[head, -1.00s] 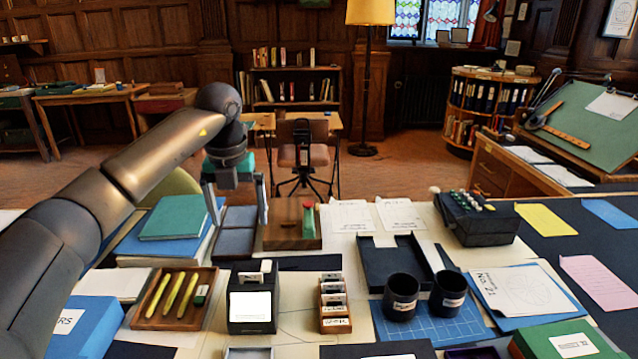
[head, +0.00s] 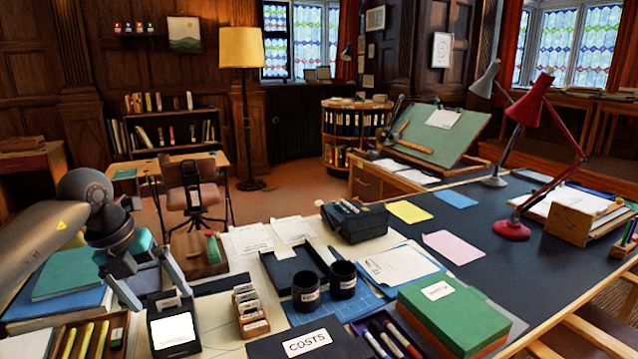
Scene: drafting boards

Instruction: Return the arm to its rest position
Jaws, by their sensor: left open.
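My left arm comes in from the left edge, and my left gripper (head: 152,285) points down over the left part of the desk. Its two fingers are spread apart with nothing between them. In the picture the fingertips overlap the area just behind a black box with a white label (head: 174,328); I cannot tell the exact height above the desk. A wooden box with a green-topped item (head: 213,248) stands behind the fingers. Blue and green books (head: 66,276) lie to their left. My right gripper is not in view.
A wooden tray of yellow pens (head: 84,342), a card holder (head: 249,312), two black cups (head: 306,291) and a black COSTS box (head: 309,343) crowd the front. A green box (head: 452,310) and red lamp (head: 512,229) stand to the right. The dark desktop has free room beyond the pink sheet.

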